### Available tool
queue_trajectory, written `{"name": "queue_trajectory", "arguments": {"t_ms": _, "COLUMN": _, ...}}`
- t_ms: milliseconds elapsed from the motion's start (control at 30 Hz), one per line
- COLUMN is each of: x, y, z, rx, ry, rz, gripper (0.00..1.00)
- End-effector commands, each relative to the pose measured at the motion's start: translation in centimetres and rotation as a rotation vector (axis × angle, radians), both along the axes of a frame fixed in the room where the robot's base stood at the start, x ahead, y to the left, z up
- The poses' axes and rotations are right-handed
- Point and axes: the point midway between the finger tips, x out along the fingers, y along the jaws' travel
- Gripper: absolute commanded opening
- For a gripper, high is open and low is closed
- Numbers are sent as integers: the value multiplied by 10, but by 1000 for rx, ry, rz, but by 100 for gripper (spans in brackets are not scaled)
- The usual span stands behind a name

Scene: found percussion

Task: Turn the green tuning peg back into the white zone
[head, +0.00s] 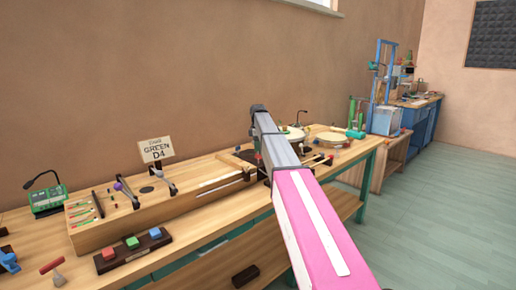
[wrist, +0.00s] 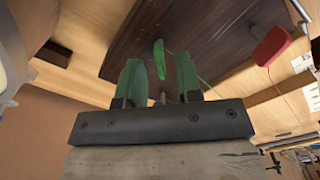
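The green tuning peg (wrist: 159,58) stands out from a dark brown board (wrist: 125,35) in the wrist view. My gripper (wrist: 158,82) has two green fingers, spread apart and empty. The peg shows between and just beyond the fingertips; I cannot tell whether it is inside their reach. I cannot make out the white zone or where the peg points relative to it. In the head view my arm hides the peg and my fingers. A sign reading "GREEN D4" (head: 157,150) stands on the long wooden instrument box (head: 130,225).
A red block-like piece (wrist: 272,45) with a thin red line is right of the peg. In the head view, red, green and blue blocks sit on a dark strip (head: 133,258) at the bench front. A green meter (head: 48,200) stands at left, and round drums (head: 333,138) lie beyond my arm.

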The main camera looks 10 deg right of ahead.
Motion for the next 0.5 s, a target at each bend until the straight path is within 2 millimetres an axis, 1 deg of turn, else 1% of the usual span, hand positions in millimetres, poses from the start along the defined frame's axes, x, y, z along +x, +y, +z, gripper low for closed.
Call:
{"name": "queue_trajectory", "arguments": {"t_ms": 300, "x": 1, "y": 0, "z": 59, "rx": 0, "ry": -2, "rz": 0, "gripper": 32}}
{"name": "queue_trajectory", "arguments": {"t_ms": 400, "x": 1, "y": 0, "z": 75, "rx": 0, "ry": -1, "rz": 0, "gripper": 32}}
{"name": "queue_trajectory", "arguments": {"t_ms": 500, "x": 1, "y": 0, "z": 86, "rx": 0, "ry": -1, "rz": 0, "gripper": 32}}
